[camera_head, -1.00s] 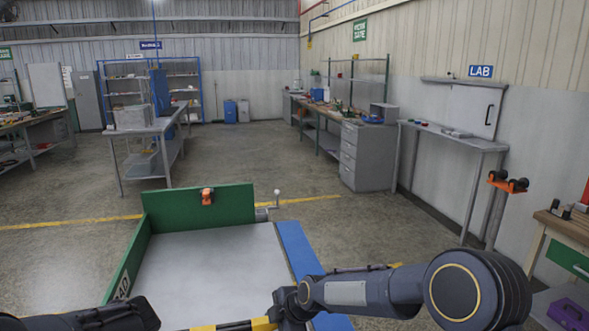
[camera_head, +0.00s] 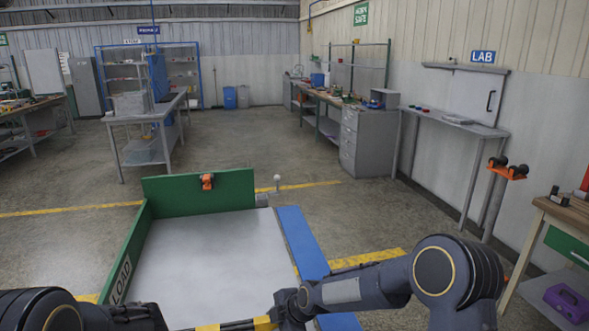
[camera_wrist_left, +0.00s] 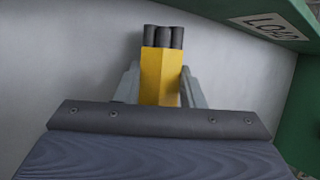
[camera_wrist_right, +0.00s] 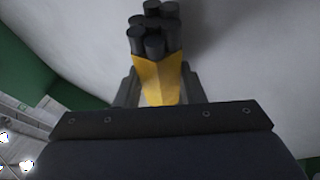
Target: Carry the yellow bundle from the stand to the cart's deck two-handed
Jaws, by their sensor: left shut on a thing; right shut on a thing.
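The yellow bundle (camera_head: 263,323) shows at the bottom edge of the head view as yellow bands around dark hoses, partly cut off. My left gripper (camera_wrist_left: 160,90) is shut on one yellow part of the bundle (camera_wrist_left: 160,70), with dark hose ends beyond it. My right gripper (camera_wrist_right: 158,90) is shut on another yellow part (camera_wrist_right: 157,78), with several dark ends beyond. The cart's deck (camera_head: 215,255) is a bare grey surface in front of me. The bundle overlaps its near part in view; I cannot tell the gap between them. The stand is not identifiable.
A green wall (camera_head: 200,192) closes the deck's far side, with an orange clip (camera_head: 207,181) on it. A green side wall marked LOAD (camera_head: 122,275) runs along the left. A blue strip (camera_head: 300,245) edges the right. A wooden bench (camera_head: 565,215) stands at far right.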

